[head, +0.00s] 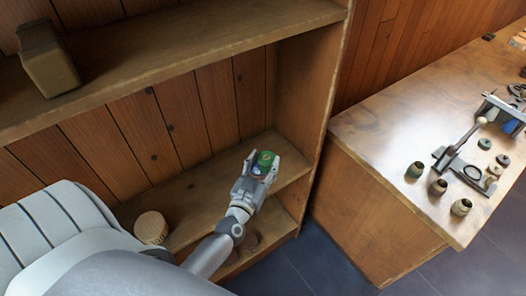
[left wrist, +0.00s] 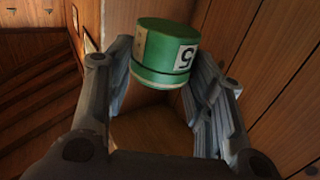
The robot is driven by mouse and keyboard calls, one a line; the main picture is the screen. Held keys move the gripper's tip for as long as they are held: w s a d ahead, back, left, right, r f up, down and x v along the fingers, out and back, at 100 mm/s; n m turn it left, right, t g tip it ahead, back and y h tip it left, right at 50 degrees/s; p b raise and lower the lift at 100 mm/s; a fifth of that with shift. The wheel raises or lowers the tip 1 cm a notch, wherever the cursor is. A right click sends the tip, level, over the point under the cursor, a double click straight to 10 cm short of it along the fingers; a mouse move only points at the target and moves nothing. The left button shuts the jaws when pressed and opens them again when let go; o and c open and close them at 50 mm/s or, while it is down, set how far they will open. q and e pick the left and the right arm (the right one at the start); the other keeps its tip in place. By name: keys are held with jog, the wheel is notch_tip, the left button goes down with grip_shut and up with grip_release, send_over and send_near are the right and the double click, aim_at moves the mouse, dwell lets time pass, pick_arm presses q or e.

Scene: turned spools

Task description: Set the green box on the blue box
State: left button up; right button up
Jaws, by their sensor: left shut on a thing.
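The green box (head: 267,158) is a small round tin in the head view, at the fingertips of my left gripper (head: 260,168). In the left wrist view the green box (left wrist: 165,52) shows a pale label with a 5, and it sits between the two fingers of my left gripper (left wrist: 163,65), which is shut on it. In the head view a small blue patch (head: 258,171) shows just below the green; I cannot tell whether it is the blue box. The gripper hides what lies under it. My right gripper is not in view.
The gripper is inside a wooden shelf unit, above a shelf board (head: 199,208) near its right side wall. A pale round box (head: 151,228) stands to the left. A tapered vessel (head: 47,62) stands on the upper shelf. A workbench (head: 385,126) with several spools stands right.

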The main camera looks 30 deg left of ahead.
pick_arm(q)
jog(key=w+a+f+b, duration=0.8)
jog(key=b, duration=0.3)
jog(key=shift+w+a+f, duration=0.1)
jog(key=shift+a+f, duration=0.05)
jog(key=shift+w+a+f+b, duration=0.1)
jog(key=shift+w+f+b, duration=0.1)
jog(key=shift+b, duration=0.2)
notch_tip(320, 180, down, 4)
jog(key=b, duration=0.4)
jog(key=shift+w+a+r, duration=0.15)
jog(key=shift+r, duration=0.05)
jog(key=shift+r, duration=0.1)
